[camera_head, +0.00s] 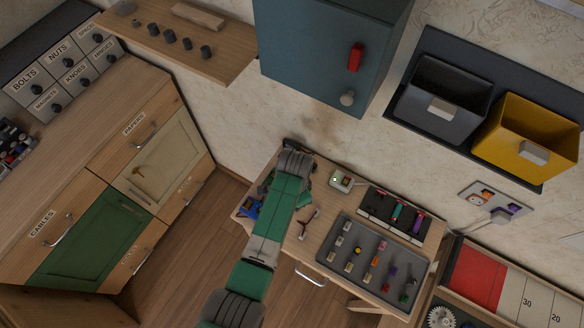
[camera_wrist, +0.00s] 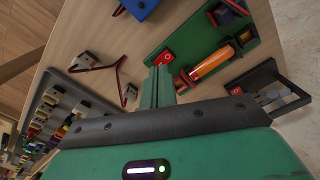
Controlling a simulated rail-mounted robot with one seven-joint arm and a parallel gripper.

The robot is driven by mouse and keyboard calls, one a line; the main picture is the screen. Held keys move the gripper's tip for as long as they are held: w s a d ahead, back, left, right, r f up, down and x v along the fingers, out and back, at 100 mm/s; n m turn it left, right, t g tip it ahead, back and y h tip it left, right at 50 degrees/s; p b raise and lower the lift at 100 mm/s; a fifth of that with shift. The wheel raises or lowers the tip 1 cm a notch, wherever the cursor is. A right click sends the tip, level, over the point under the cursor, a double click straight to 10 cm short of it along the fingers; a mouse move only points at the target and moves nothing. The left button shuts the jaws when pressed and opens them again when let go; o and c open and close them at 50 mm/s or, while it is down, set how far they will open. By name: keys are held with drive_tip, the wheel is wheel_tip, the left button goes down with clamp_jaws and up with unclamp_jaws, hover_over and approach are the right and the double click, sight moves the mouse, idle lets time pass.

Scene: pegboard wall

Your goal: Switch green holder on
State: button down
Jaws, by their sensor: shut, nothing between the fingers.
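The green holder (camera_wrist: 247,42) shows in the upper right of the wrist view, on the wooden table. It carries an orange cylinder (camera_wrist: 212,63) and a small red switch with a white mark (camera_wrist: 165,57) at its left end. My gripper (camera_wrist: 160,72) is shut and empty, with its green fingers close to the red switch. I cannot tell whether the fingers touch it or which way the switch is set. In the head view my arm covers most of the holder and the gripper.
A blue object (camera_wrist: 142,8) lies beside the holder, and a red-and-dark piece (camera_wrist: 122,78) lies to the left. A grey tray (camera_head: 347,278) of small parts, a dark tray (camera_head: 378,208) and a small box with a green light (camera_head: 341,181) share the table. A blue-grey cabinet (camera_head: 318,45) hangs above.

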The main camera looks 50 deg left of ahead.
drive_tip(key=shift+f+b, duration=0.75)
drive_tip(key=shift+f, duration=0.25)
idle(0.4)
drive_tip(key=shift+r, duration=0.1)
wheel_tip(320, 180, up, 7)
drive_tip(key=p, duration=0.7)
idle(0.3)
